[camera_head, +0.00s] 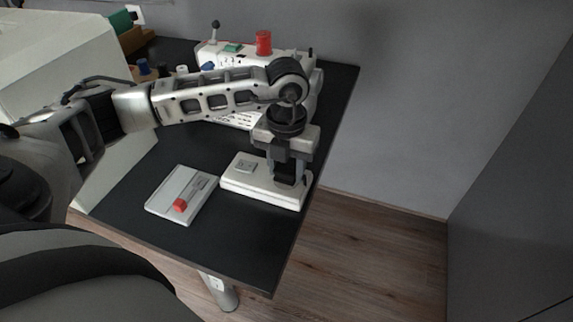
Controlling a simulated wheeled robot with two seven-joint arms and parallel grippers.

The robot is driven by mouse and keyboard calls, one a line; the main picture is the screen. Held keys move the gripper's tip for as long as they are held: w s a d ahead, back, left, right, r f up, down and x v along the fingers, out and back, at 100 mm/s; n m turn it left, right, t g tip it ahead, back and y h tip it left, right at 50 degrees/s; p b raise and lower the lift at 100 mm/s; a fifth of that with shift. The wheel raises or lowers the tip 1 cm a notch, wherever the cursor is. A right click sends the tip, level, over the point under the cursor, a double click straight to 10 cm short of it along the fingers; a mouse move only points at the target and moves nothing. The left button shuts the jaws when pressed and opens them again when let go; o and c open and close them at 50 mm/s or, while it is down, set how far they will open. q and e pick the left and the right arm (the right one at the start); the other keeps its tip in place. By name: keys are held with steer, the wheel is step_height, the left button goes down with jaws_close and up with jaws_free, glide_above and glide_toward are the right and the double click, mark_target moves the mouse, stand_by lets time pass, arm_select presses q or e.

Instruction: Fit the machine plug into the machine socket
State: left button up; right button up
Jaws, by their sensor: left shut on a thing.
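My left gripper (285,180) points straight down over the right part of a low white block (240,187) near the table's right edge. It is shut on a dark thing, likely the machine plug, which its fingers mostly hide. Its fingertips are at or just above the block's top; I cannot tell whether the held thing touches it. The block has a small grey square on its left part. The machine socket is not clearly visible; it may be under the gripper. My right gripper is not in view.
The dark table (250,245) also holds a flat white panel (166,201) with a red piece (180,205). Behind my arm stands a white machine with a red cylinder (263,42). A pale cabinet-like box (60,50) is at left. The table's front strip is clear.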

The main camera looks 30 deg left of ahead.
arm_select(q)
steer(key=shift+f, duration=0.35)
steer(key=o, duration=1)
steer(key=shift+r, duration=0.35)
step_height(320, 180, up, 15)
steer(key=shift+r, duration=0.2)
